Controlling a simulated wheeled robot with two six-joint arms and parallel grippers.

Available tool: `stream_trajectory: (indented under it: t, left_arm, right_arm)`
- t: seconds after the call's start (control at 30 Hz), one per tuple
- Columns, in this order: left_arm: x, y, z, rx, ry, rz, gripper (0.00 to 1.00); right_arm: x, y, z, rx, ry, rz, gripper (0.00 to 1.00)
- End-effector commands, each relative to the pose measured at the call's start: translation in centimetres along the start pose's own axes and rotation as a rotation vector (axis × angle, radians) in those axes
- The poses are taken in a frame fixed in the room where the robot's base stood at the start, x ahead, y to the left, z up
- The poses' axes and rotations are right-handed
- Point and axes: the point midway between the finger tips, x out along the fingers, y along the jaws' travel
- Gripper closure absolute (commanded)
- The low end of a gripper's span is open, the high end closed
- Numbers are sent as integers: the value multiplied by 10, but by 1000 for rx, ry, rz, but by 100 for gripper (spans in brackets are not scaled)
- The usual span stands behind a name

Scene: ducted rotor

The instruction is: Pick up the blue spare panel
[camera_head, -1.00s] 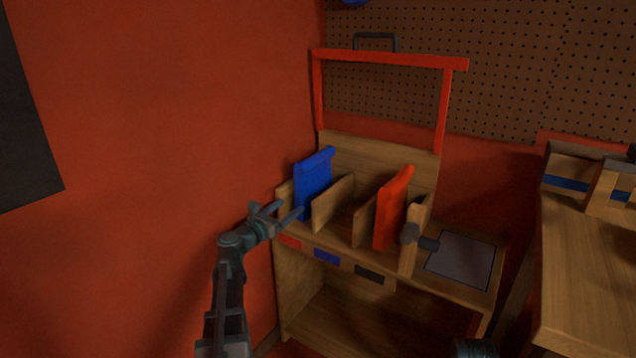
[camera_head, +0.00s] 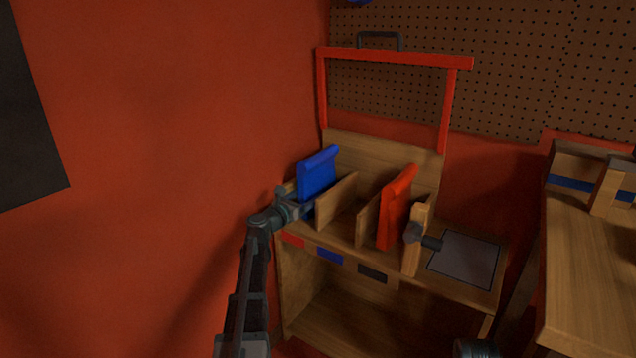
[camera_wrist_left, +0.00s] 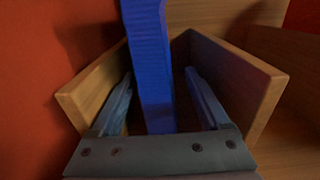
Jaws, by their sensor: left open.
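The blue spare panel (camera_head: 318,174) stands upright in the leftmost slot of the wooden rack. My left gripper (camera_head: 299,203) is at the front of that slot, in front of the panel's lower part. In the left wrist view the blue panel (camera_wrist_left: 150,65) stands between the two open fingers of the left gripper (camera_wrist_left: 165,100), with a visible gap on each side. The panel's lower end is partly hidden by the gripper body in that view. My right gripper cannot be made out.
A red panel (camera_head: 396,208) stands in another slot to the right. Wooden dividers (camera_head: 337,201) flank the blue panel's slot. A red frame (camera_head: 394,59) rises behind the rack. The red wall is close on the left. A wooden bench (camera_head: 588,270) stands at the right.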

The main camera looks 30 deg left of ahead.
Motion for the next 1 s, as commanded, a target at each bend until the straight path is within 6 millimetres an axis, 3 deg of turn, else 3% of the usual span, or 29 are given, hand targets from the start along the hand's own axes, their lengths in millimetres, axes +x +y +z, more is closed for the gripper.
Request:
stream_trajectory:
  t: [0.33,0.6,1.0]
  left_arm:
    - [47,1,-4,0,0,-2,21]
    - [49,0,-4,0,0,-1,23]
    - [49,0,-4,0,0,-1,95]
  right_arm:
    - [4,0,0,1,0,0,50]
    - [4,0,0,1,0,0,50]
    - [4,0,0,1,0,0,50]
